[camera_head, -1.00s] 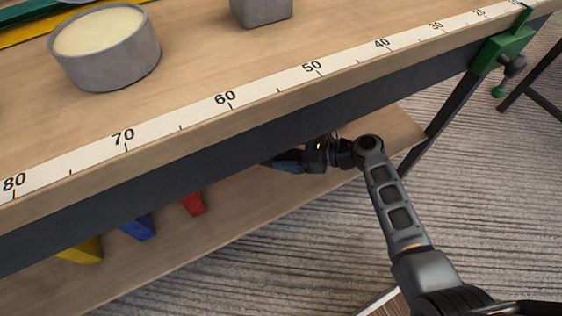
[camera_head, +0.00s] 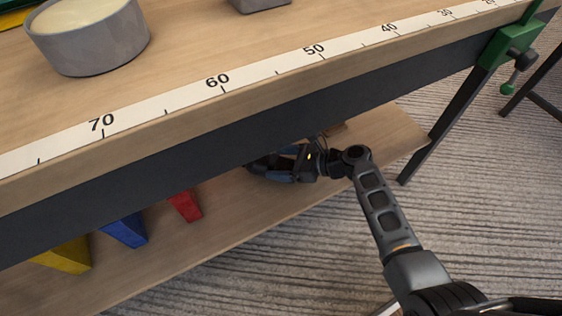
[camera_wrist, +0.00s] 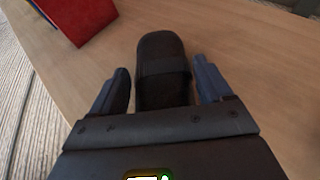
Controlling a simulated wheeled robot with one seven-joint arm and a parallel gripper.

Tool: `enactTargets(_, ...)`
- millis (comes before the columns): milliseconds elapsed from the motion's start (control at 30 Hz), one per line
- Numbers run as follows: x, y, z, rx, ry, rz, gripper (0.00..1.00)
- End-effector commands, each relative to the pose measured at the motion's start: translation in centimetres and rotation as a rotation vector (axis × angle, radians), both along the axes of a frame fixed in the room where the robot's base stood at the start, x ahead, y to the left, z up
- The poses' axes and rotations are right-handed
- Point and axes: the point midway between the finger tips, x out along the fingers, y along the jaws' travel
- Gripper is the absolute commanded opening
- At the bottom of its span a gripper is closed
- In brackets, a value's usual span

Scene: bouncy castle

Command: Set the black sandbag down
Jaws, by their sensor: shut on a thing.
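The black sandbag (camera_wrist: 162,58) shows in the wrist view as a dark rounded bag with a band across it, between the two fingers of my gripper (camera_wrist: 163,85). My gripper is shut on it. The bag is over the wooden lower shelf (camera_wrist: 225,50); I cannot tell whether it touches the shelf. In the head view my gripper (camera_head: 265,170) reaches under the tabletop, just above the lower shelf (camera_head: 225,240). The bag is mostly hidden there by the fingers and the table's dark apron.
A red block (camera_head: 184,206), a blue block (camera_head: 126,230) and a yellow block (camera_head: 66,256) stand on the shelf to the left. The dark apron (camera_head: 200,150) hangs above. A grey bowl (camera_head: 95,45) and a ruler strip (camera_head: 265,72) are on the tabletop. A green clamp (camera_head: 505,45) grips the right end.

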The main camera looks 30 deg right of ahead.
Motion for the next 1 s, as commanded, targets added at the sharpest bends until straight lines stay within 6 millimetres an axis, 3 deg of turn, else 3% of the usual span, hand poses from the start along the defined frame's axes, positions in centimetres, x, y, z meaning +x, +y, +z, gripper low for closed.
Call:
enactTargets(33,0.1,0.0,0.1,0.002,-0.004,-0.001,0.06)
enactTargets(67,0.0,0.0,-0.1,0.000,0.000,0.000,0.81)
enactTargets(200,0.0,0.0,-0.1,0.000,0.000,0.000,0.94)
enactTargets(267,0.0,0.0,-0.1,0.000,0.000,0.000,1.00)
enactTargets(567,-0.1,-0.1,0.2,0.000,0.000,-0.001,1.00)
enactTargets(1000,-5.1,-5.2,3.4,0.000,0.002,-0.005,1.00)
